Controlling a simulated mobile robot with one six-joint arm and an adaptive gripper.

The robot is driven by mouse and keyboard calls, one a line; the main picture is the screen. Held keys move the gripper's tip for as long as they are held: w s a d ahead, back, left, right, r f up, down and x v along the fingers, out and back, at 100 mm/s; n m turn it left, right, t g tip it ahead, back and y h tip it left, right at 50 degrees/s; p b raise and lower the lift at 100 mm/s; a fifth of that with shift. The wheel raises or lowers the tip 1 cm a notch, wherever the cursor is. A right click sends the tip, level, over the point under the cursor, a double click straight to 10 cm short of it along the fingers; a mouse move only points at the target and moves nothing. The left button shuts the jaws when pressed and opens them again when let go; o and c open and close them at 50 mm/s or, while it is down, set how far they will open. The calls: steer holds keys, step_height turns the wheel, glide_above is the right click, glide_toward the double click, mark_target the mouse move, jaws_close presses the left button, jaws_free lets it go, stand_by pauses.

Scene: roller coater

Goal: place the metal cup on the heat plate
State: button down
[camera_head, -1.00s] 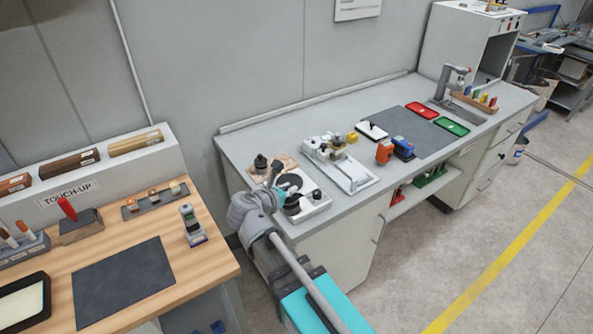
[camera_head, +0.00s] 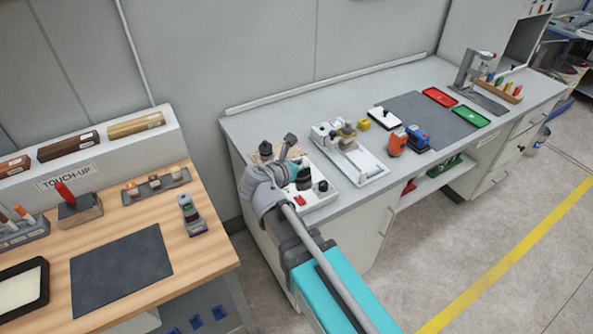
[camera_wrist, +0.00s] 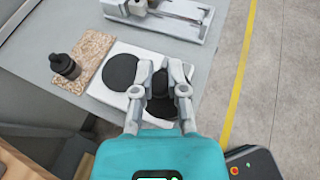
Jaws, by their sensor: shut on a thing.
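The metal cup looks dark and sits between the fingers of my gripper (camera_wrist: 162,92), which is shut on it. In the wrist view the cup (camera_wrist: 160,84) is over the right part of a white unit with round black discs, the heat plate (camera_wrist: 106,94). A black disc on the left of the heat plate is bare. In the head view my gripper (camera_head: 289,170) is partly hidden by my wrist, with the dark cup (camera_head: 304,179) beside it above the heat plate (camera_head: 325,199). I cannot tell whether the cup touches the plate.
A dark lidded container (camera_wrist: 64,66) stands on a speckled mat (camera_wrist: 93,52) left of the plate. A white device (camera_head: 360,170) stands behind it on the grey bench. A wooden touch-up bench (camera_head: 205,250) is at the left.

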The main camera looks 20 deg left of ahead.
mark_target(306, 169)
steer(key=shift+r, duration=0.1)
steer(key=shift+m, duration=0.3)
steer(key=r+p, duration=0.1)
steer(key=d+r+p, duration=0.1)
steer(key=p, duration=0.1)
steer(key=r+p, duration=0.1)
steer(key=r, duration=0.1)
steer(key=shift+w+d+r, duration=0.1)
steer(key=shift+w+d, duration=0.25)
steer(key=shift+w, duration=0.05)
steer(key=shift+s+a+m, duration=0.1)
steer(key=shift+m, duration=0.7)
steer(key=w+a+f+b, duration=0.7)
steer(key=w+f+b, duration=0.1)
steer(key=w, duration=0.3)
steer(key=shift+w+f+b, duration=0.15)
steer(key=shift+f+b, duration=0.25)
steer(key=shift+f, duration=0.1)
